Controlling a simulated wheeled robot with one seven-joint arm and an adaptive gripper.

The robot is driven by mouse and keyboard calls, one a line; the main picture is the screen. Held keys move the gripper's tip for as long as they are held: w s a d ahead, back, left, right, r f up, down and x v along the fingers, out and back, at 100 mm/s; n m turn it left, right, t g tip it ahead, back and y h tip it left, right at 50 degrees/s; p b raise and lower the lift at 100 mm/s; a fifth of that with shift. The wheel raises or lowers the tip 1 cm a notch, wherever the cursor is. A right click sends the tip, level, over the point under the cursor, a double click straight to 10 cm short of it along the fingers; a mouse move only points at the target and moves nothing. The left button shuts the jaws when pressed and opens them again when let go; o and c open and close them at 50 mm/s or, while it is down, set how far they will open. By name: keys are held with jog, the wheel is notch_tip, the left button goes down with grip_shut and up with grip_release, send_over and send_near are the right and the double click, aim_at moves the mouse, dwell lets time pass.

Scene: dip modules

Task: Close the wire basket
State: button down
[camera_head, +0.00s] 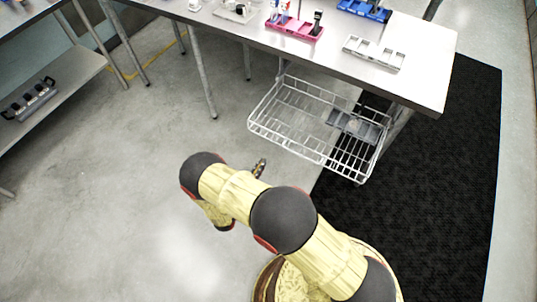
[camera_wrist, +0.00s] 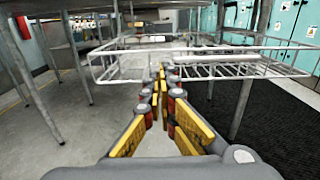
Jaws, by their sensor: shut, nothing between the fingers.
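The wire basket (camera_head: 310,127) is a pale wire drawer under the table, pulled out well past the table's front edge. A flat dark grey item (camera_head: 357,126) lies in its right part. In the wrist view the basket's front rim (camera_wrist: 205,52) spans the picture ahead of my gripper. My gripper (camera_head: 260,168) is in front of the basket's lower left side in the head view, apart from it. In the wrist view my gripper (camera_wrist: 162,75) points toward the basket, with its fingertips close together and nothing seen between them.
The metal table (camera_head: 432,80) above the basket carries a pink rack (camera_head: 295,28), a grey rack (camera_head: 374,53) and blue trays (camera_head: 364,10). Table legs (camera_head: 203,75) stand left of the basket. A black mat (camera_head: 440,170) lies at right.

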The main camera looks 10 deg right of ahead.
aim_at(280, 137)
jog(key=b+x, duration=0.2)
jog(key=x, duration=1.1)
jog(key=shift+d+b, duration=0.15)
jog(key=shift+b, duration=0.15)
jog(key=shift+w, duration=0.1)
